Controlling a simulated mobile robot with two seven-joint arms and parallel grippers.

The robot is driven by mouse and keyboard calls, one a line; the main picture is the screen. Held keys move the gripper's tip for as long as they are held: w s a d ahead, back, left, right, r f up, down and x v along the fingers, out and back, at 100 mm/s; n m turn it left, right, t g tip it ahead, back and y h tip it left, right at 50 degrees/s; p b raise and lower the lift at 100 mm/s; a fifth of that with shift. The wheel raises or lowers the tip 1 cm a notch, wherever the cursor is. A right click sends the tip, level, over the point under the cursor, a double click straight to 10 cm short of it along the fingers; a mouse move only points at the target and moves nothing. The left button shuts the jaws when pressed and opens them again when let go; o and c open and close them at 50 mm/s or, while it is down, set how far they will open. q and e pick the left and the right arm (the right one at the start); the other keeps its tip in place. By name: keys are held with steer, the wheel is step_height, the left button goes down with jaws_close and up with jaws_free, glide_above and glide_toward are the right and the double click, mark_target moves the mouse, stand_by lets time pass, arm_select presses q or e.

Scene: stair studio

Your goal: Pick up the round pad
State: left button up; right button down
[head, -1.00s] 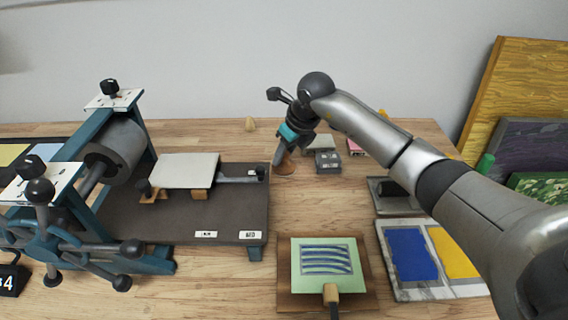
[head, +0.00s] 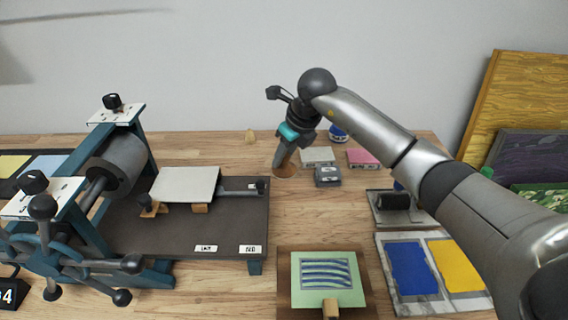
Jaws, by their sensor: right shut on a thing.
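The round pad (head: 285,171) is a small brown disc with an upright handle, in the middle of the head view. My right gripper (head: 284,158) comes down on it from above and is shut on it, with the fingers hiding most of the handle. The pad hangs roughly level and seems to be a little above the wooden table; the gap under it is hard to see. My left gripper is out of view.
A printing press (head: 120,165) with a dark bed stands left of the pad. Small grey (head: 328,177) and pink (head: 362,158) blocks lie close on its right. A green print block (head: 328,280) and a marble slab (head: 433,303) with blue and yellow patches lie nearer.

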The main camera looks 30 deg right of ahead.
step_height(320, 180, up, 16)
steer(key=p, duration=0.2)
steer(key=shift+r, duration=0.25)
steer(key=c, duration=1.1)
jaws_free()
jaws_close()
steer(key=shift+a+f, duration=0.1)
